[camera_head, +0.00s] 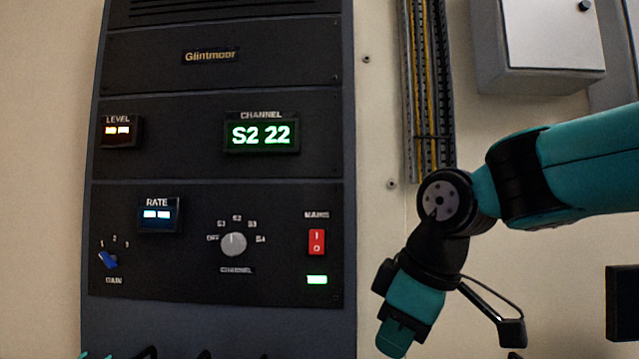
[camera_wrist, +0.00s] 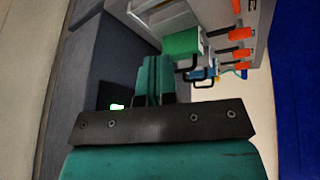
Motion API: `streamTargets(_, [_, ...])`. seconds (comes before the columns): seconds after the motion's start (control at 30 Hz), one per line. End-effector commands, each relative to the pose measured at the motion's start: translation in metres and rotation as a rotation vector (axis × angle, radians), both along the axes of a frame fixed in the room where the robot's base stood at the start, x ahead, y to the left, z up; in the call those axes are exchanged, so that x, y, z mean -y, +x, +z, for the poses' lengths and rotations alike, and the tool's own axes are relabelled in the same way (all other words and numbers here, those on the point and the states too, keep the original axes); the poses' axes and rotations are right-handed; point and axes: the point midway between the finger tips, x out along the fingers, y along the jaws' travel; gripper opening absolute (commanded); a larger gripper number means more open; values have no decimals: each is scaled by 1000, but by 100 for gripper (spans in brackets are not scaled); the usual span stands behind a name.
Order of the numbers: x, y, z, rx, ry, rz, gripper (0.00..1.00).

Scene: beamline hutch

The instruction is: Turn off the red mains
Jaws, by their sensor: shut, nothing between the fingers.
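The red mains switch (camera_head: 316,242) is a small upright rocker marked I and O, under the label MAINS at the lower right of the black rack panel. I cannot tell which half is pressed in. A green lamp (camera_head: 317,280) is lit just below it. My gripper (camera_head: 394,340) points downward, to the right of and lower than the switch, apart from it. In the wrist view its teal fingers (camera_wrist: 154,78) are shut together and empty. The switch is not visible there; a small green glow (camera_wrist: 117,106) shows left of the fingers.
The panel also has a grey channel knob (camera_head: 233,244), a blue gain knob (camera_head: 108,259), a rate display (camera_head: 158,215) and a channel display (camera_head: 262,133) reading S2 22. A grey wall box (camera_head: 540,45) hangs upper right. The wrist view shows a green block (camera_wrist: 183,42) and several orange parts beyond the fingers.

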Motion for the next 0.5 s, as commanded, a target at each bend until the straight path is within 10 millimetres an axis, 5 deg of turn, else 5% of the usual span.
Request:
streamTargets(0.03, [-13, 19, 56, 51, -11, 45, 0])
streamTargets(0.2, [-44, 61, 140, 189, -47, 163, 0])
streamTargets(0.33, [-57, 76, 173, 250, -64, 212, 0])
streamTargets(0.5, [-62, 82, 183, 276, -70, 234, 0])
